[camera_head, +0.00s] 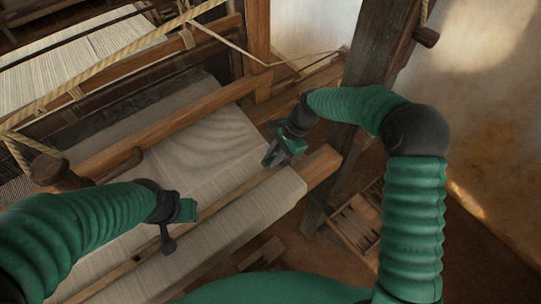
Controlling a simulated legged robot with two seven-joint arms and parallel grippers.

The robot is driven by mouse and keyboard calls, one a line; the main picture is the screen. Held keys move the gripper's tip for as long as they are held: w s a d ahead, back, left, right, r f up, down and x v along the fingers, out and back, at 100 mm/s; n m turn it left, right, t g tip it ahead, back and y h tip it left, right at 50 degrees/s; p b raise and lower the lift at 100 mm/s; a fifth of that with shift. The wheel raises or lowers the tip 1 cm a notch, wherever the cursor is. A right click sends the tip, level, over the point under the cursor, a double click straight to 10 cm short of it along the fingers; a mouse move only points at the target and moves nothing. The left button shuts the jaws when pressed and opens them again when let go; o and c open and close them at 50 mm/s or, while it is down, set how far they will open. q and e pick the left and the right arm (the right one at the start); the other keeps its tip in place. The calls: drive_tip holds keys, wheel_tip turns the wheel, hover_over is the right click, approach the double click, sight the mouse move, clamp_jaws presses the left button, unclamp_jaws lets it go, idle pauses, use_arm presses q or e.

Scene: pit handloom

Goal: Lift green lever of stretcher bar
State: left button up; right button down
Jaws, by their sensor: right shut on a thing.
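A thin wooden stretcher bar (217,206) lies slantwise across the pale cloth (205,142) in front of the loom's beater. My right gripper (271,160) is at the far right end of the bar, close over the cloth's edge. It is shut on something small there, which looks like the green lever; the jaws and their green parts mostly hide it. My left gripper (168,245) hangs over the bar's nearer half, dark finger parts pointing down. Whether its jaws are open or touch the bar is unclear.
A thick wooden beater beam (178,128) crosses behind the cloth. The cloth-wrapped front beam (255,207) runs below the bar. A dark upright post (374,55) stands right of my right gripper. A slatted wooden crate (355,222) sits on the floor at right.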

drive_tip(key=shift+w+d+r+g+y+p, duration=0.3)
drive_tip(key=shift+w+d+r+g+y, duration=0.25)
drive_tip(key=shift+y, duration=0.45)
drive_tip(key=shift+s, duration=0.1)
drive_tip(key=c, duration=1.4)
unclamp_jaws()
drive_tip(key=shift+o, duration=0.4)
drive_tip(key=shift+s+d, duration=0.1)
drive_tip(key=shift+d, duration=0.1)
drive_tip(key=b+v, duration=0.2)
drive_tip(key=v, duration=0.5)
drive_tip(key=shift+d+b, duration=0.2)
drive_tip(key=shift+b, duration=0.2)
